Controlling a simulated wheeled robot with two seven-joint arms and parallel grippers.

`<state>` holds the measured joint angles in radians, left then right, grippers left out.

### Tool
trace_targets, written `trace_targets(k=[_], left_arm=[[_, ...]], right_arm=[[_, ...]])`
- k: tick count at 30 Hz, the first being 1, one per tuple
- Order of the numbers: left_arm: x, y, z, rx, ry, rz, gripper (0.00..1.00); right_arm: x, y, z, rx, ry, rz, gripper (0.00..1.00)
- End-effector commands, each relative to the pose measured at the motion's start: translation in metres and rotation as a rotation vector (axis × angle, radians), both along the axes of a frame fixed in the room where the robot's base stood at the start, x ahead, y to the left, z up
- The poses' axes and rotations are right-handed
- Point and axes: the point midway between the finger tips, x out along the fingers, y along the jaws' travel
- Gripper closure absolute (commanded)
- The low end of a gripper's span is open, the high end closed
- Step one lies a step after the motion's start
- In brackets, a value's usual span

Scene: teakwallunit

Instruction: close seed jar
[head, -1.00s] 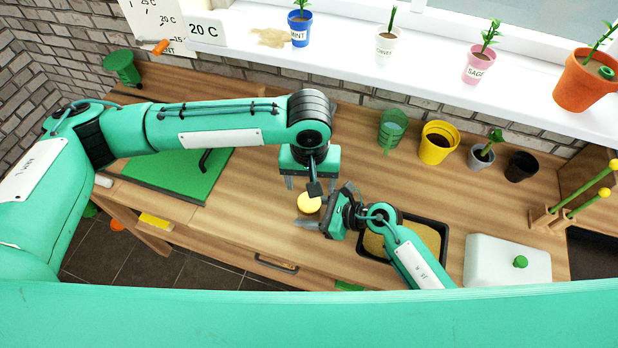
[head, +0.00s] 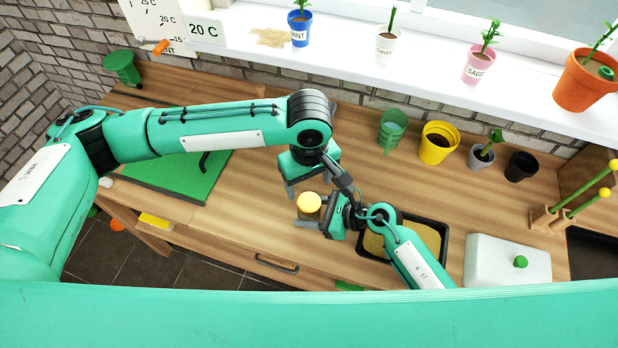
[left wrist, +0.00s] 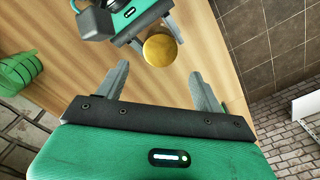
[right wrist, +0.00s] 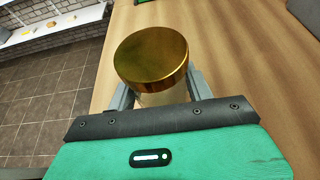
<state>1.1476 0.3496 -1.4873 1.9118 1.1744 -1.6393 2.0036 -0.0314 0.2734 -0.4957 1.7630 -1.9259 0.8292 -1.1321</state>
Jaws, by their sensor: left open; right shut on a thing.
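The seed jar (right wrist: 165,97) is a clear jar with a round gold lid (right wrist: 152,58) on top. My right gripper (right wrist: 158,90) is shut on the jar's body below the lid. In the head view the lid (head: 309,202) shows above the worktop near its front edge, and most of the jar is hidden beneath it. My left gripper (head: 308,186) is open and empty, pointing down just behind the lid. In the left wrist view the lid (left wrist: 160,48) lies just beyond the spread fingertips (left wrist: 160,70), apart from them. Whether the lid is tight cannot be told.
A black tray of soil (head: 432,232) is right of the right gripper. A green mat (head: 165,180) lies at left. Pots, including a yellow one (head: 436,150), stand at the back. A white box (head: 506,262) is at right. Bare worktop lies left of the jar.

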Motion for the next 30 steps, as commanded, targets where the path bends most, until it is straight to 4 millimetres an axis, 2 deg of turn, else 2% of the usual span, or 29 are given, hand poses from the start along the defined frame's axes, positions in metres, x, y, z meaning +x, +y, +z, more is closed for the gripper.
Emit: trace_targets(k=[9,15,27,30], left_arm=[[0.0,0.001,-0.047,0.002,0.002,0.002,0.31],[0.0,0.0,-0.069,0.001,0.0,0.001,0.31],[0.0,0.0,-0.076,0.0,0.0,-0.001,0.31],[0.0,0.0,-0.076,0.0,0.0,0.0,0.51]], right_arm=[[0.0,0.0,0.0,0.0,0.0,0.0,1.0],[0.0,0.0,0.0,0.0,0.0,0.0,1.0],[0.0,0.0,0.0,0.0,0.0,0.0,1.0],[0.0,0.0,0.0,0.0,0.0,0.0,1.0]])
